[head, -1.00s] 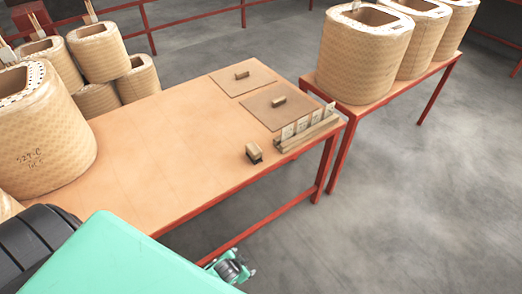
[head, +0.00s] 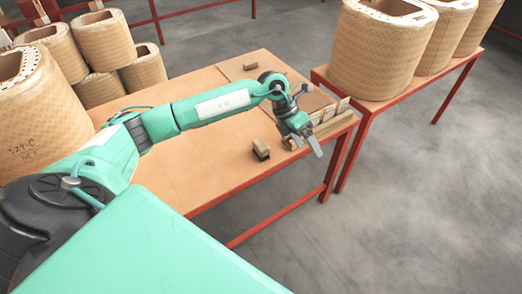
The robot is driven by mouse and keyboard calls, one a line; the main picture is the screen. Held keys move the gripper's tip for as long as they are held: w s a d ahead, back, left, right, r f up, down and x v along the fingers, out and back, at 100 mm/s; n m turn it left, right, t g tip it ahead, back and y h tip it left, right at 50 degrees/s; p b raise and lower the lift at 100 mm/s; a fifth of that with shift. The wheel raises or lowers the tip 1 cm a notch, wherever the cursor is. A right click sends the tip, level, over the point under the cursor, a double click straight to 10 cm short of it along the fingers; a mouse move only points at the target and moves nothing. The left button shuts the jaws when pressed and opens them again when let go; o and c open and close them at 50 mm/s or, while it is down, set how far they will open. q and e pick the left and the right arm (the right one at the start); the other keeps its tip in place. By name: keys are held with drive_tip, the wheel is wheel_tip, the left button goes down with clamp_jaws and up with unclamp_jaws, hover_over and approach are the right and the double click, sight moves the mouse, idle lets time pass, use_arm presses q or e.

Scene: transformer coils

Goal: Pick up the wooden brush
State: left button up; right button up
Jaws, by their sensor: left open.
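The wooden brush (head: 261,150) is a small wooden block with a dark underside. It stands on the wooden table (head: 215,170) near its front right edge. My left gripper (head: 304,145) is open and reaches over the table's right end, to the right of the brush and apart from it. Its fingers point down, in front of the wooden rack, and I see nothing between them. The brush is in plain view. My right gripper is not in view.
A wooden rack with upright cards (head: 335,122) stands behind my left gripper, partly hidden. Flat boards with small handles (head: 250,66) lie farther back. Large wrapped coils (head: 33,115) stand at the left and on a second table (head: 398,92). The table's middle is clear.

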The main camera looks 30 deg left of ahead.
use_arm(q)
drive_tip(key=a+r+y, duration=0.3)
drive_tip(key=a+y, duration=0.4)
drive_tip(key=a, duration=0.8)
hover_over(261, 143)
wheel_tip(261, 143, down, 7)
drive_tip(key=shift+a+r, duration=0.1)
drive_tip(key=shift+s+f, duration=0.1)
drive_tip(key=shift+f, duration=3)
drive_tip(key=c, duration=1.1)
